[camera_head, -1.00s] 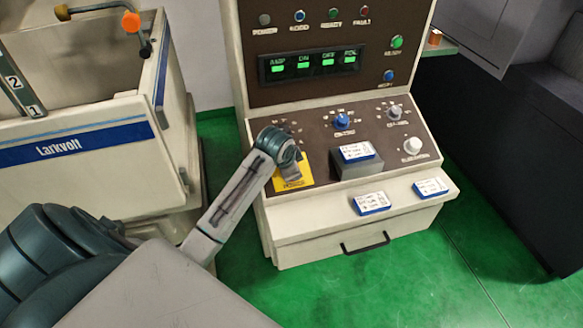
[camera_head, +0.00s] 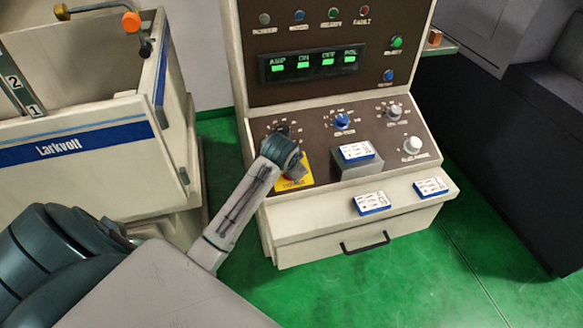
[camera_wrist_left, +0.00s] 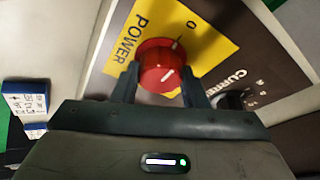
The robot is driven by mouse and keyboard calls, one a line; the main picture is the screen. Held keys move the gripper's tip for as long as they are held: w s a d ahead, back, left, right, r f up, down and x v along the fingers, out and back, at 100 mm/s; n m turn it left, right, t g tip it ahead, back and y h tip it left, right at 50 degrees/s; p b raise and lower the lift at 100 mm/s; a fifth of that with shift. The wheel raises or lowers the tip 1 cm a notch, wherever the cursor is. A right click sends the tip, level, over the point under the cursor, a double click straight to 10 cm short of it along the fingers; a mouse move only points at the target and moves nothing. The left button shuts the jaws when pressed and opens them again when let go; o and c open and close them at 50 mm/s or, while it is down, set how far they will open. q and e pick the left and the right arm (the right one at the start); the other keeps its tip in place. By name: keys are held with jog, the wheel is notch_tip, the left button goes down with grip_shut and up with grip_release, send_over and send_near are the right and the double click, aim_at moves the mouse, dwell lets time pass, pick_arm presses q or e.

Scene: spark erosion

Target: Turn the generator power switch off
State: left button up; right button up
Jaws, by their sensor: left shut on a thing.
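The red power switch (camera_wrist_left: 158,68) is a round knob on a yellow plate (camera_wrist_left: 205,48) marked POWER and 0. In the left wrist view my left gripper (camera_wrist_left: 160,82) has one finger on each side of the knob and is shut on it. In the head view my left wrist covers most of the yellow plate (camera_head: 308,174), and only a little of the red knob (camera_head: 297,172) shows. My right gripper is not in view.
A blue knob (camera_head: 342,121), a grey knob (camera_head: 394,112) and a white knob (camera_head: 412,145) stand on the sloped panel. A labelled block (camera_head: 357,165) and two blue-white boxes (camera_head: 370,203) (camera_head: 431,187) are to the right. The lit display (camera_head: 313,65) is above.

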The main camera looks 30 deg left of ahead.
pick_arm(q)
jog(key=shift+s+f, duration=0.2)
jog(key=shift+f, duration=0.2)
jog(key=o, duration=0.9)
jog(key=shift+d, duration=0.1)
jog(key=shift+o, duration=0.3)
jog(key=shift+r, duration=0.1)
jog(key=shift+w+a, duration=0.2)
jog(key=b+v, duration=0.3)
jog(key=v, duration=0.8)
